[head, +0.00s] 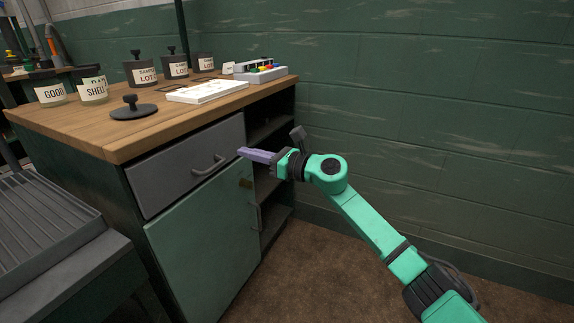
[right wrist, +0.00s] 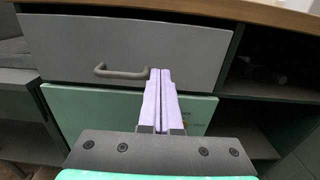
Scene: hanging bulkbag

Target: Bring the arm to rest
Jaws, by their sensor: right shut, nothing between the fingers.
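My right gripper (head: 243,152) has purple fingers and comes in from the right on a green arm. It is in front of the cabinet, near the right end of the grey drawer (head: 170,170). In the right wrist view, the gripper's fingers (right wrist: 160,72) lie side by side, shut with nothing between them, pointing toward the drawer just right of its handle (right wrist: 122,73). Whether the fingertips touch the drawer is hard to tell. The drawer looks closed. My left gripper is not in view.
A green door (head: 205,235) is below the drawer. A ribbed grey surface (head: 45,225) stands left. Floor at right is clear.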

